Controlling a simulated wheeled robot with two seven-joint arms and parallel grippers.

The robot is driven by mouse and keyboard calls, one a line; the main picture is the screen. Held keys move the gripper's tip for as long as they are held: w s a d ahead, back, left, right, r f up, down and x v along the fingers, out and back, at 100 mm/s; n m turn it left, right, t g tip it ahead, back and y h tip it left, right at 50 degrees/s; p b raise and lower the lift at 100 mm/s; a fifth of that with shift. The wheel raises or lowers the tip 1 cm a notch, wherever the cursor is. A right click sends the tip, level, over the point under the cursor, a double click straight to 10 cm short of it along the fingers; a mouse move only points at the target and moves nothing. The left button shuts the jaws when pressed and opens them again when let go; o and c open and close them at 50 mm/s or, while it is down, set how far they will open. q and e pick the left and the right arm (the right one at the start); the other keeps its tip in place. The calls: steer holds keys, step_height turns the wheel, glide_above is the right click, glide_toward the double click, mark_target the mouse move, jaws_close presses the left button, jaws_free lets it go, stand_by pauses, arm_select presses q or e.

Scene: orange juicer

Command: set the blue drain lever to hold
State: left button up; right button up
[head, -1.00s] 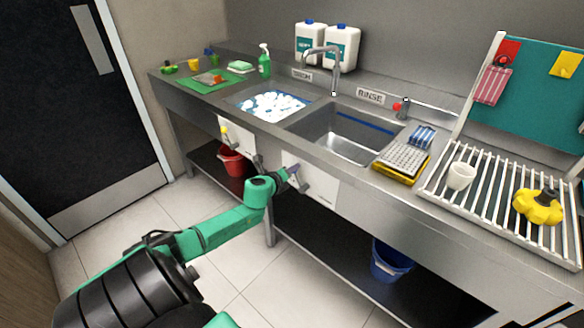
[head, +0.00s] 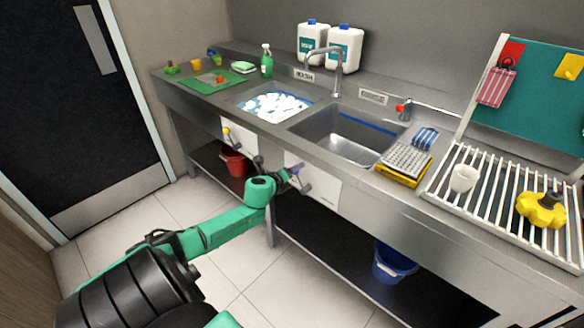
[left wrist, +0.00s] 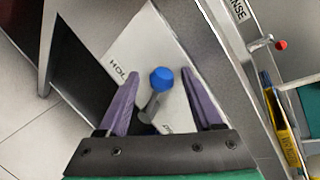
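The blue drain lever shows in the left wrist view as a round blue knob (left wrist: 161,79) on a short grey stem. It stands on a white panel (left wrist: 150,40) printed "HOL…" at the upper left. A second label at the lower right is mostly hidden by a finger. My left gripper (left wrist: 160,76) is open, with its purple fingers on either side of the knob and gaps showing on both sides. In the head view, my left gripper (head: 292,174) is at the white panel under the rinse sink (head: 345,138). The blue knob is hard to make out there.
A second white panel with a yellow-knobbed lever (head: 226,132) is to the left, above a red bucket (head: 235,163). A blue bucket (head: 392,264) stands on the lower shelf. The counter's front edge runs above my gripper. A red-handled tap (head: 403,108) is beside the sink.

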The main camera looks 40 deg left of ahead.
arm_select(q)
steer(key=p+v, duration=0.2)
steer(key=v, duration=1.2)
steer(key=shift+s, duration=0.25)
steer(key=shift+d, duration=0.1)
